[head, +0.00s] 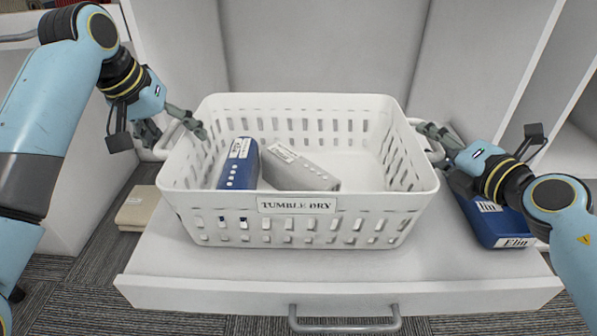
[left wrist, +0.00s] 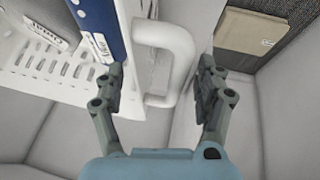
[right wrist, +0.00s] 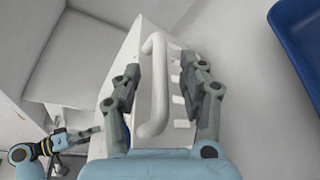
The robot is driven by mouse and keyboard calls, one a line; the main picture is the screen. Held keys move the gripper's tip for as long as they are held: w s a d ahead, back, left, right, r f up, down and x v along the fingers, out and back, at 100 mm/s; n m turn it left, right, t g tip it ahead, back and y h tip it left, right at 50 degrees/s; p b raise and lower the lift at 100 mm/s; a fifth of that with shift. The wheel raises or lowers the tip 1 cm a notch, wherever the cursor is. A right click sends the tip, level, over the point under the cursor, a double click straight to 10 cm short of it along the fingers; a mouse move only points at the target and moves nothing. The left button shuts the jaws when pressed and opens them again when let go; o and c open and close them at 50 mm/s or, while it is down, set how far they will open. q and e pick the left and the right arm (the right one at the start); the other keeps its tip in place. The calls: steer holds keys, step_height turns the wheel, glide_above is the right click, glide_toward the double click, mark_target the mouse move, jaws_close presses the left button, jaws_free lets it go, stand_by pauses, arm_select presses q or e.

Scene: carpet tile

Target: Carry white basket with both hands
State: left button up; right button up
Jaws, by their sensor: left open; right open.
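The white basket (head: 296,232) has slotted walls and a "TUMBLE DRY" label. It stands upright on a white drawer-like surface, with a loop handle at each side. A blue box (head: 239,165) and a grey box (head: 298,168) lie inside it. My left gripper (head: 176,125) is open, its fingers on either side of the left handle (left wrist: 181,50), with a gap on the far side. My right gripper (head: 436,140) is open, its fingers on either side of the right handle (right wrist: 155,90). Neither gripper is closed on its handle.
A beige box (head: 137,208) lies at the left on the carpet side. The white drawer front (head: 230,295) has a grey bar handle (head: 344,325). White cabinet walls enclose the back and sides.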

arm_select(q)
steer(key=c, duration=0.9)
arm_select(e)
jaws_close()
arm_select(q)
jaws_close()
